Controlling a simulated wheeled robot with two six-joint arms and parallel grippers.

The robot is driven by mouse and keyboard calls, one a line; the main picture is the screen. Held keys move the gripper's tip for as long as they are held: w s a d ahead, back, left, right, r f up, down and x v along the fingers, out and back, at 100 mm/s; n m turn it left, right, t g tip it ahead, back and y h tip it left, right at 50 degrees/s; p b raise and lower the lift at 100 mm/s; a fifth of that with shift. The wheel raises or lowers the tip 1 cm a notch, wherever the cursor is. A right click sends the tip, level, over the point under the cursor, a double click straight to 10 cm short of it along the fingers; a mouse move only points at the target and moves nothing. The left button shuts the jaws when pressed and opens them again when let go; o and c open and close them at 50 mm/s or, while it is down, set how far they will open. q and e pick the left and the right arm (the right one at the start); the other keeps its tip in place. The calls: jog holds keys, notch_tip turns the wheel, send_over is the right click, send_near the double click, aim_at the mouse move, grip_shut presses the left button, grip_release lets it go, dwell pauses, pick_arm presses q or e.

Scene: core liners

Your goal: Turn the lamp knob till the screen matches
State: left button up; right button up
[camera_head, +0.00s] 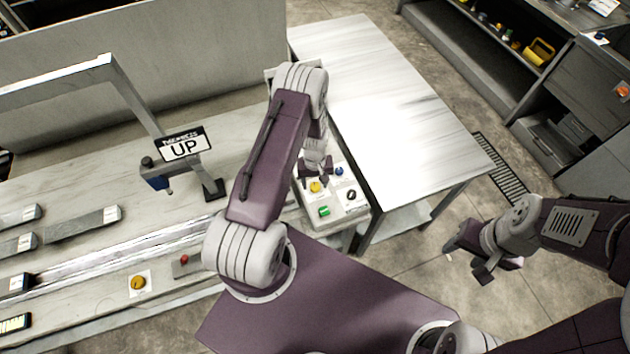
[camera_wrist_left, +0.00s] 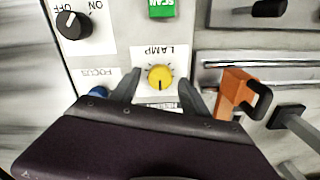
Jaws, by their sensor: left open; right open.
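The yellow lamp knob (camera_wrist_left: 160,76) sits on a white plate labelled LAMP, upside down in the left wrist view. Its dark mark points toward the bottom of that view. It also shows on the control panel in the head view (camera_head: 315,187). My left gripper (camera_wrist_left: 160,92) is open, with one finger on each side of the knob; I cannot tell whether they touch it. In the head view it hangs over the panel (camera_head: 314,174). My right gripper (camera_head: 484,264) is open and empty above the floor.
Beside the lamp knob are a blue FOCUS knob (camera_head: 339,171), a black ON/OFF knob (camera_head: 351,195) and a green SCAN button (camera_head: 324,211). An orange part (camera_wrist_left: 236,92) stands close to a left finger. Core pieces (camera_head: 82,224) lie at left. The metal table (camera_head: 390,110) is clear.

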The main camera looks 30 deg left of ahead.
pick_arm(q)
jog(key=shift+c, duration=1.2)
grip_shut()
jog(key=shift+w+f+m+b, duration=0.1)
jog(key=shift+f+m+b, duration=0.15)
jog(key=shift+m+b, duration=0.65)
jog(key=shift+d+m+b, duration=0.1)
jog(key=shift+m+b, duration=0.2)
jog(key=shift+m, duration=0.4)
jog(key=shift+r+m, duration=0.2)
jog(key=shift+m, duration=0.6)
jog(key=shift+r, duration=0.1)
jog(key=shift+o, duration=1.2)
grip_release()
